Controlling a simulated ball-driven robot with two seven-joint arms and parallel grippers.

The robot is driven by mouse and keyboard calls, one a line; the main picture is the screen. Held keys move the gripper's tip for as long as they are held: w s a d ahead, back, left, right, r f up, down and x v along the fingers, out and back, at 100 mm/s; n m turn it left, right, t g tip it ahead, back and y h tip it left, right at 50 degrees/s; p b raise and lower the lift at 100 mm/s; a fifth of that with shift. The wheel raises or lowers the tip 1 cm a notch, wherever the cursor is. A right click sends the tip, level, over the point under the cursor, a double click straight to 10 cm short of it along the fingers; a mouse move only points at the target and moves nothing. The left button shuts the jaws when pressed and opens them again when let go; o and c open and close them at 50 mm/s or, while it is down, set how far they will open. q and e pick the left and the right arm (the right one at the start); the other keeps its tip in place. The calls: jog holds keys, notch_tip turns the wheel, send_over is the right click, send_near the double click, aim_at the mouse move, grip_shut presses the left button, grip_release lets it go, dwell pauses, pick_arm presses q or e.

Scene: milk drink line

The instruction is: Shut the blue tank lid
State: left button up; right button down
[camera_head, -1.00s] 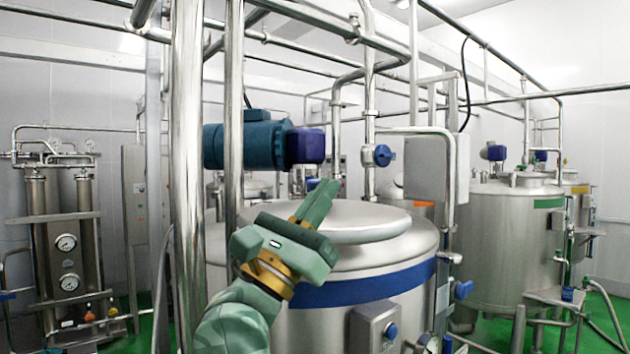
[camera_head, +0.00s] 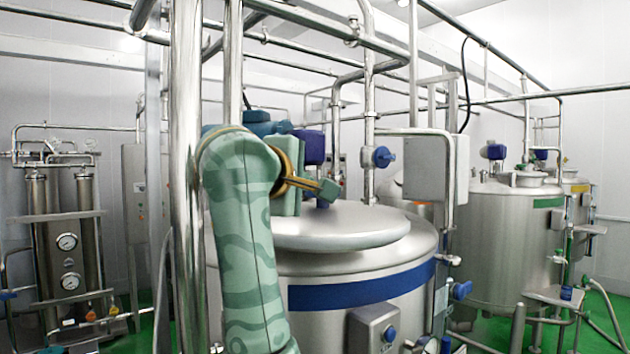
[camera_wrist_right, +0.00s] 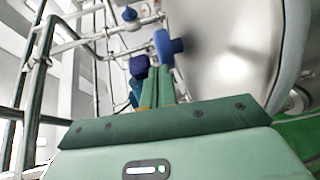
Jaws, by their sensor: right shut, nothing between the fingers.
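The blue tank (camera_head: 420,262) is the steel tank with a blue band, in the middle of the head view. Its round steel lid (camera_head: 350,228) lies about level over the tank top. I cannot tell whether its rim is fully seated all round. Contact with the lid cannot be made out. My left gripper is not in view.
A blue motor (camera_head: 262,122) with a purple end sits behind my gripper. Vertical steel pipes (camera_head: 186,150) stand close at the left. A grey box (camera_head: 428,165) is mounted right of the lid. A green-banded tank (camera_head: 505,245) stands at the right.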

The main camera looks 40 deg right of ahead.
aim_at(316, 214)
jog(key=p+x, duration=0.1)
jog(key=x, duration=0.4)
jog(key=shift+w+d+f, duration=0.1)
jog(key=shift+w+d, duration=0.05)
jog(key=shift+d, duration=0.05)
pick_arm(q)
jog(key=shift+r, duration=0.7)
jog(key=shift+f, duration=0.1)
pick_arm(e)
jog(key=shift+d, duration=0.1)
